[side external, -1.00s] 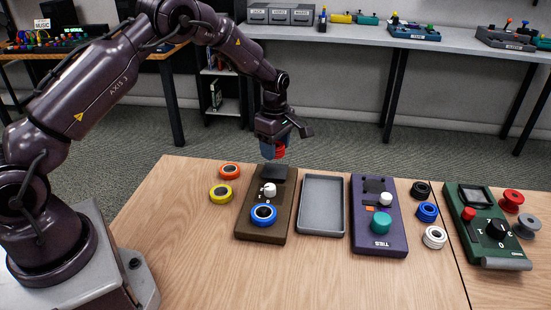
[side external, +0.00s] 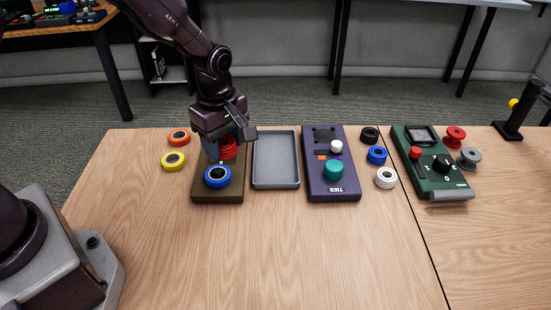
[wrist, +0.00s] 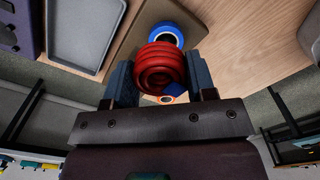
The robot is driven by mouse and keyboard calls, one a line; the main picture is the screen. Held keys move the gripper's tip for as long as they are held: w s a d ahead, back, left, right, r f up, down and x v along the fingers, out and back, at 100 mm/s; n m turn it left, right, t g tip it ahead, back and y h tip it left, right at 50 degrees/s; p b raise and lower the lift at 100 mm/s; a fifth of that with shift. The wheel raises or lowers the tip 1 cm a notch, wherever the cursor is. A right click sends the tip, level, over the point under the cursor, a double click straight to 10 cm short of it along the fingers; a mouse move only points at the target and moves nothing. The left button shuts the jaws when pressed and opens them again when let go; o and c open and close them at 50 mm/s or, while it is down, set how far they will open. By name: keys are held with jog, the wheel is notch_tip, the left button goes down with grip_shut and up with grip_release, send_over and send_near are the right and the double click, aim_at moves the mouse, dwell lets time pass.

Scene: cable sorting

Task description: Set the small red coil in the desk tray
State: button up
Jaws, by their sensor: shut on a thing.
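The small red coil (side external: 229,149) is held between the fingers of my gripper (side external: 225,152), over the back part of a brown device (side external: 220,191). In the wrist view the red coil (wrist: 158,68) sits between the two dark fingers, one on each side. I cannot tell how far it is above the device. The desk tray (side external: 275,186), grey, shallow and empty, lies just right of the brown device. Its corner side also shows in the wrist view (wrist: 85,38).
A blue coil (side external: 217,177) lies on the front of the brown device. Orange (side external: 179,137) and yellow (side external: 173,161) coils lie left of it. A purple device (side external: 331,187) stands right of the tray. The front of the table is clear.

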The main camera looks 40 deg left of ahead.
jog(key=w+f, duration=0.4)
jog(key=w, duration=0.4)
send_over(276, 168)
jog(key=f, duration=0.5)
jog(key=shift+s+a, duration=0.1)
jog(key=shift+s, duration=0.1)
jog(key=shift+w+f, duration=0.3)
jog(key=shift+f, duration=1.45)
jog(key=o, duration=0.9)
jog(key=shift+f, duration=0.15)
jog(key=shift+c, duration=0.2)
